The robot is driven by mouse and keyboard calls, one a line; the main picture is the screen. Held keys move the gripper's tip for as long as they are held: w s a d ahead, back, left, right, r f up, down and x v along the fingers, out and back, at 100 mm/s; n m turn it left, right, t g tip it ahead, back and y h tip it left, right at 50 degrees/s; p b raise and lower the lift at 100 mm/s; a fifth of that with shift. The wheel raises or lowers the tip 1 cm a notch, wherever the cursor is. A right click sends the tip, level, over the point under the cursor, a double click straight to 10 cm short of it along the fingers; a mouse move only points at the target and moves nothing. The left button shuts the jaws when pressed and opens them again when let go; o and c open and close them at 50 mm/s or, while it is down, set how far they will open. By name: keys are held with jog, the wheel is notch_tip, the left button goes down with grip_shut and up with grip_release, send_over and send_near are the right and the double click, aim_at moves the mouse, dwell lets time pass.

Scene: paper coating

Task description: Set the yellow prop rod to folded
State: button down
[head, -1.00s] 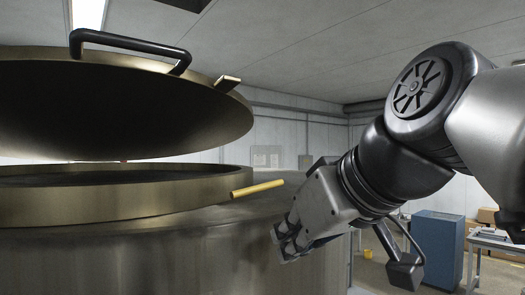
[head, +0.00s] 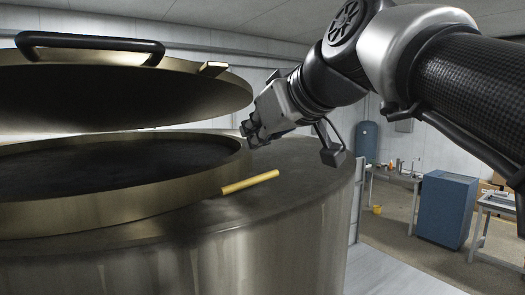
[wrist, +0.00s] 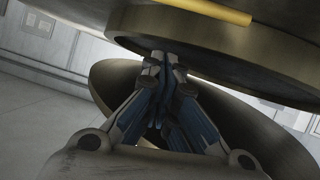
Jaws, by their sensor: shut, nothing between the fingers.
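The yellow prop rod (head: 250,183) juts out to the right from the raised rim (head: 140,203) of a large brass-coloured vessel. It lies low, nearly level, over the vessel's top. The wrist view shows the rod (wrist: 205,11) at the top edge, partly cut off. The round lid (head: 120,95) hangs tilted open above the opening, with a black handle on it. My gripper (head: 249,136) is above the rod, near the rim's right side, apart from the rod. Its fingers are together and empty; the fingertips (wrist: 165,62) show near the rim in the wrist view.
A small brass tab (head: 213,69) sticks out from the lid's right edge, near my gripper. The vessel's flat top (head: 310,180) is clear to the right of the rod. A blue cabinet (head: 446,210) and work tables stand farther off at the right.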

aim_at(251, 182)
jog(key=f, duration=0.2)
jog(key=shift+s+d+f, duration=0.2)
jog(key=shift+d+f, duration=0.1)
jog(key=shift+s+d+f, duration=0.25)
jog(key=shift+s+f, duration=0.05)
jog(key=shift+f, duration=0.15)
jog(key=shift+w+a+f, duration=0.1)
jog(key=shift+w+f, duration=0.1)
jog(key=shift+w, duration=0.05)
jog(key=shift+s+b, duration=0.1)
jog(key=shift+b, duration=0.2)
